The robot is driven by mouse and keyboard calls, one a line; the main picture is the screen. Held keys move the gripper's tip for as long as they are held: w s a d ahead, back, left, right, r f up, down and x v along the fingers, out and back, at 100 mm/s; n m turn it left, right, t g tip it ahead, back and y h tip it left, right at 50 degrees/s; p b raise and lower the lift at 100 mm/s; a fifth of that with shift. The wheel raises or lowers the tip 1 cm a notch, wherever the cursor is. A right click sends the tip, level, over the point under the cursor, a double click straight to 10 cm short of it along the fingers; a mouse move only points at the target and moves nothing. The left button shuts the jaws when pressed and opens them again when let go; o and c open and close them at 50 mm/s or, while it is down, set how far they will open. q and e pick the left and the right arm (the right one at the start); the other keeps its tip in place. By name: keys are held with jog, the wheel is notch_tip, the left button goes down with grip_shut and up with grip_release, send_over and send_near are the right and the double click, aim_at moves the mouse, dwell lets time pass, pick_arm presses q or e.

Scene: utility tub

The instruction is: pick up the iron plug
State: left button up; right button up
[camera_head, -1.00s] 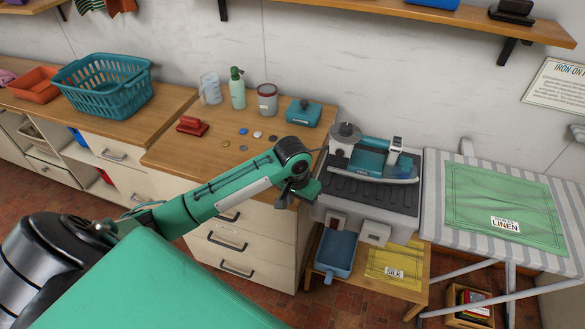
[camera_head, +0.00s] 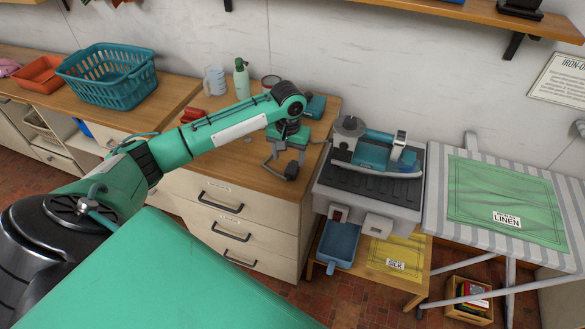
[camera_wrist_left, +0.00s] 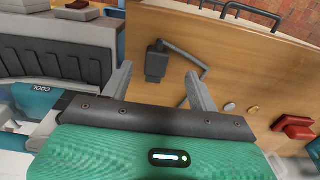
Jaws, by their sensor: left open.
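The iron plug (camera_head: 291,171) is a small dark grey block with a grey cord, near the front right edge of the wooden counter. In the left wrist view the plug (camera_wrist_left: 157,64) lies on the wood, and its bent cord runs off to the right. My left gripper (camera_head: 289,152) is above the counter, pointing down, with its fingers apart. In the wrist view the open fingers (camera_wrist_left: 158,78) stand either side of the plug, which shows just beyond the fingertips. Nothing is held. The iron (camera_head: 385,157) rests on its grey station. My right gripper is not in view.
The grey station (camera_head: 370,203) stands right of the counter, with the striped ironing board (camera_head: 435,213) beyond it. A blue bin (camera_head: 338,243) sits below. A teal basket (camera_head: 107,80) stands at far left.

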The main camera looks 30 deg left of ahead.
aim_at(290, 171)
pick_arm(q)
notch_tip(290, 171, down, 2)
jog(key=shift+f, duration=0.25)
jog(key=f+p, duration=0.1)
jog(key=f, duration=0.1)
jog(key=f+p, duration=0.1)
jog(key=f, duration=0.1)
jog(key=shift+w, duration=0.4)
jog(key=shift+f, duration=0.6)
jog(key=c, duration=1.1)
jog(key=shift+o, duration=0.2)
jog(key=shift+r, duration=0.15)
notch_tip(290, 171, up, 20)
jog(key=b, duration=0.3)
jog(key=shift+b, duration=0.35)
